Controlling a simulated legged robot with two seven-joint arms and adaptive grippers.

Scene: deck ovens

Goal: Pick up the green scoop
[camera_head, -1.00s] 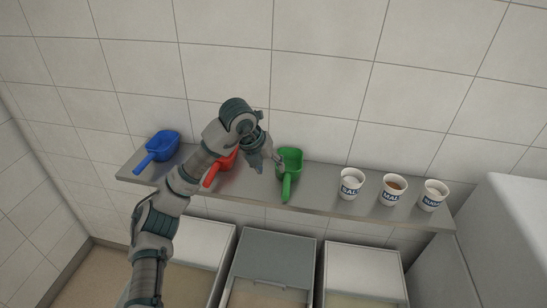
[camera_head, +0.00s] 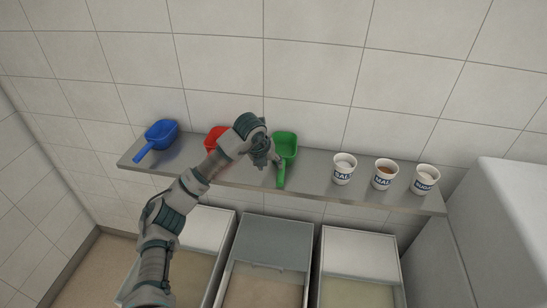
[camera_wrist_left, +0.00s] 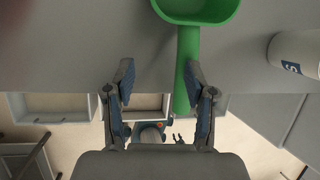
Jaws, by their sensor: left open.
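The green scoop (camera_head: 286,146) lies on the metal shelf with its handle toward the front edge. In the left wrist view its green handle (camera_wrist_left: 187,62) runs down from the bowl, close to the right finger, whose tip overlaps its lower end. My left gripper (camera_head: 262,162) is just left of the scoop. It also shows in the left wrist view (camera_wrist_left: 160,88), where its two fingers are apart with nothing held between them. I cannot tell whether the right finger touches the handle. My right gripper is not in the head view.
A red scoop (camera_head: 214,135) lies partly behind my left arm, and a blue scoop (camera_head: 161,133) lies further left. Several labelled cups, including the salt cup (camera_head: 343,171), stand to the right on the shelf (camera_head: 312,184). Lidded bins (camera_head: 270,243) stand below.

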